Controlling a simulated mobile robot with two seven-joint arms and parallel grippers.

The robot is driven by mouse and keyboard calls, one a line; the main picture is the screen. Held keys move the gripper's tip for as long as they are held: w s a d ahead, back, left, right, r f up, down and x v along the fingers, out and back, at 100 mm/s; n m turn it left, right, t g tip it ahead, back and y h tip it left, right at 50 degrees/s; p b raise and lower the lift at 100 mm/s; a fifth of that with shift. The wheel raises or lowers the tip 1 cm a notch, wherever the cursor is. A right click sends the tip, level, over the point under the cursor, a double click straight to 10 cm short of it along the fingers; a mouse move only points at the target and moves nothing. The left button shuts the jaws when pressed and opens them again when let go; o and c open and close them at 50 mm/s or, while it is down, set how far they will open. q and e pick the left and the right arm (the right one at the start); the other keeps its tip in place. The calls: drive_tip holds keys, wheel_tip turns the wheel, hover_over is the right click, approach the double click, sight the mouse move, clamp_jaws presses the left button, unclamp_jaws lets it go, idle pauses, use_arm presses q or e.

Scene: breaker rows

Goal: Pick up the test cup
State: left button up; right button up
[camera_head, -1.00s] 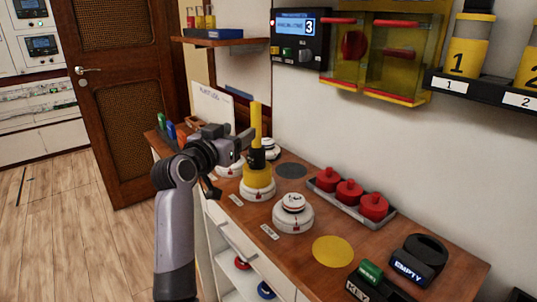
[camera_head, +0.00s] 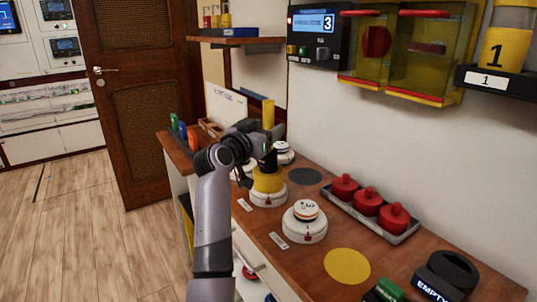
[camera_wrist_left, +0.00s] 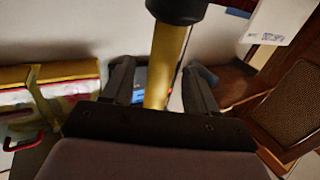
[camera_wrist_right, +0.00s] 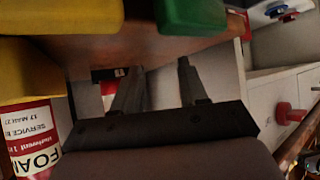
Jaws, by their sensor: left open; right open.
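What I take for the test cup is the yellow cup (camera_head: 268,182) with a tall yellow stem, standing upright on a white round unit on the wooden counter. My left gripper (camera_head: 264,152) is at its stem, just above the cup. In the left wrist view the yellow stem (camera_wrist_left: 172,50), with a black collar, passes between the two spread fingers of the left gripper (camera_wrist_left: 158,68); I see no firm contact. My right gripper (camera_wrist_right: 159,68) is open and empty, beside the wooden counter edge. It is outside the head view.
A white round unit (camera_head: 304,222) stands right of the cup. A grey tray (camera_head: 392,238) holds red knobbed pieces. A yellow disc (camera_head: 347,266) and a dark disc (camera_head: 305,176) mark bare counter. A black holder (camera_head: 447,274) labelled EMPTY is at right. A shelf (camera_head: 240,40) hangs above.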

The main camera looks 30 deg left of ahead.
use_arm(q)
drive_tip(key=shift+w, duration=0.75)
clamp_jaws()
drive_tip(key=shift+r, duration=0.1)
